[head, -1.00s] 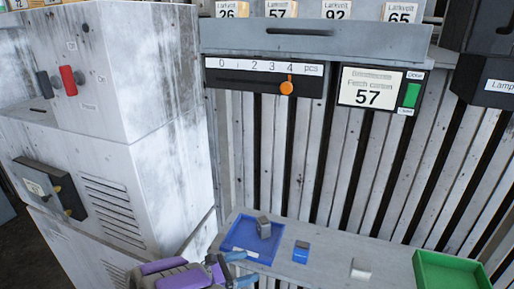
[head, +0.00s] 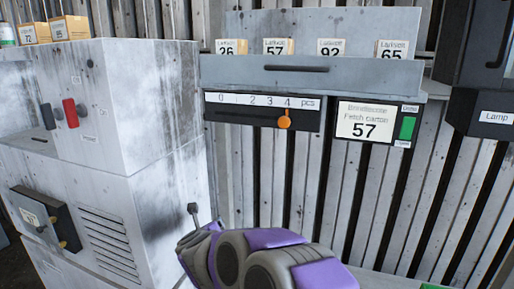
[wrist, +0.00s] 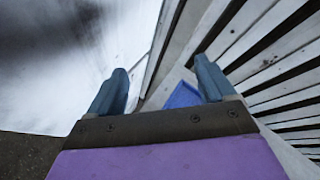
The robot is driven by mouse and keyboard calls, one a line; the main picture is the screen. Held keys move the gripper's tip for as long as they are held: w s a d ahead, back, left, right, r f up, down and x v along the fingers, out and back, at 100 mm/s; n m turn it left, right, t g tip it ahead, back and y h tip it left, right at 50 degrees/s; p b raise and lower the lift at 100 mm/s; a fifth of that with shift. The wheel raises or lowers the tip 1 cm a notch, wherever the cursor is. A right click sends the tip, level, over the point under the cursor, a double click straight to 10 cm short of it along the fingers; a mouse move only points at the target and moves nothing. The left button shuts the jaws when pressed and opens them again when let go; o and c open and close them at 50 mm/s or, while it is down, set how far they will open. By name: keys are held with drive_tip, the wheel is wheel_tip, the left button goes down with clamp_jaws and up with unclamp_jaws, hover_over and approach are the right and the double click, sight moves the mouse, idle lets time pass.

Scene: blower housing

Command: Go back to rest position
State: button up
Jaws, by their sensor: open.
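My gripper (wrist: 160,68) is open in the wrist view, its two blue-grey fingers apart with nothing between them. Beyond the fingers, part of the blue tray (wrist: 183,97) shows on the shelf below. My purple and grey arm (head: 265,262) is folded up at the bottom centre of the head view. It covers most of the shelf, and the blocks there cannot be seen now.
A grey cabinet (head: 105,130) with a red handle (head: 71,112) stands at left. A wall panel holds a slider with an orange knob (head: 284,120) at 4, and a card display (head: 365,120) reading 57. A black lamp box (head: 485,118) is at right.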

drive_tip(key=s+d+r+n+g+y, duration=0.2)
drive_tip(key=s+r+n+y, duration=0.1)
drive_tip(key=s+n, duration=0.45)
drive_tip(key=s+d+r+n+g+y, duration=0.1)
drive_tip(key=s+r+n+g+y, duration=0.15)
drive_tip(key=s+n, duration=0.55)
drive_tip(key=s+d+f+n+g+h, duration=0.2)
drive_tip(key=s+d+n+g, duration=0.1)
drive_tip(key=s+d, duration=0.5)
drive_tip(key=s+d+f+n+g+h, duration=0.2)
drive_tip(key=s+d+n, duration=0.4)
drive_tip(key=s+d, duration=0.3)
drive_tip(key=s+d+f+n+g+h, duration=0.3)
drive_tip(key=s+d, duration=0.6)
drive_tip(key=s, duration=0.6)
drive_tip(key=shift+s+d+f+n+g, duration=0.25)
drive_tip(key=shift+f+n+g, duration=0.2)
drive_tip(key=shift+n+g, duration=0.55)
